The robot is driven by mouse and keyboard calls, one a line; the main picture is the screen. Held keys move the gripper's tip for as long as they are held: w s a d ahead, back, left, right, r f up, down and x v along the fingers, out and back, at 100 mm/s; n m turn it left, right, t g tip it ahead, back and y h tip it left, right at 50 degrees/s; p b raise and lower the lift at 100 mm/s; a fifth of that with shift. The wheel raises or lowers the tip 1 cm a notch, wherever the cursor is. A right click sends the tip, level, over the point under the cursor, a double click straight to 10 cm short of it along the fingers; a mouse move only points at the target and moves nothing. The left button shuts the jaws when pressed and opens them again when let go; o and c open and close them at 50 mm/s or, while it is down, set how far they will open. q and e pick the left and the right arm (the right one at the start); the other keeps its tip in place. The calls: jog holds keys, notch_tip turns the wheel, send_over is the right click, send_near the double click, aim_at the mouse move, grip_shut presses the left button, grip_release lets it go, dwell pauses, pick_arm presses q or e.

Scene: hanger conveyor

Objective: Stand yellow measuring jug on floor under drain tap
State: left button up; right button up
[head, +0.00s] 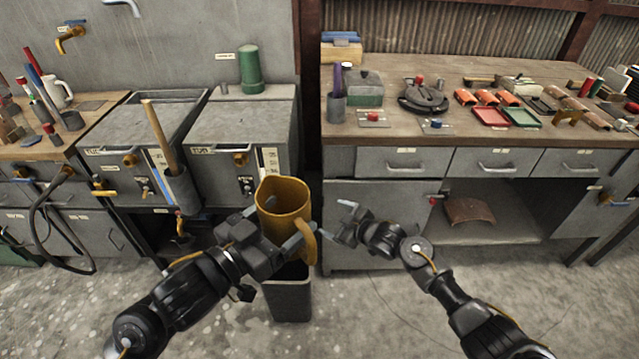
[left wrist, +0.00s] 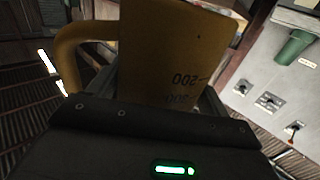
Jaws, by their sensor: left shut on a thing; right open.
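The yellow measuring jug (head: 283,197) is upright in the head view, off the floor, its handle to the right. My left gripper (head: 280,232) is shut on it; the left wrist view shows the jug's wall (left wrist: 175,50) close up, with "200" and "300" marks. My right gripper (head: 345,222) is open and empty, right of the jug and apart from it. Brass taps (head: 240,159) sit on the tank fronts, and a small one (head: 180,226) hangs low under the left tank. I cannot tell which is the drain tap. The speckled grey floor (head: 215,315) shows in front.
A dark grey bin (head: 289,298) stands on the floor directly below the jug in the picture. A grey holder (head: 182,190) with a wooden handle is on the tank front. A black hose (head: 36,230) hangs at left.

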jog(key=w+a+r+n+y, duration=0.2)
jog(key=a+r+n, duration=0.15)
jog(key=r, duration=0.75)
notch_tip(320, 180, up, 28)
jog(key=n+g, duration=0.7)
jog(key=n, duration=1.5)
send_over(269, 205)
jog(key=s+a, duration=0.1)
jog(key=s, duration=0.2)
jog(key=shift+r+y, duration=0.2)
jog(key=shift+y, duration=0.2)
jog(key=s+d+n+h, duration=0.1)
jog(key=n, duration=0.1)
jog(key=s+d+f+n+h, duration=0.1)
jog(key=s+d, duration=0.1)
jog(key=shift+s+d+n+t, duration=0.25)
jog(key=shift+n+t, duration=0.1)
jog(key=shift+t, duration=0.05)
jog(key=s+d+n+t+h, duration=0.1)
jog(key=d+n+t+h, duration=0.15)
jog(key=d, duration=0.45)
jog(key=shift+n+g+h, duration=0.25)
jog(key=shift+h, duration=0.1)
jog(key=x, duration=1.2)
jog(key=shift+a+f, duration=0.2)
jog(key=shift+f, duration=0.25)
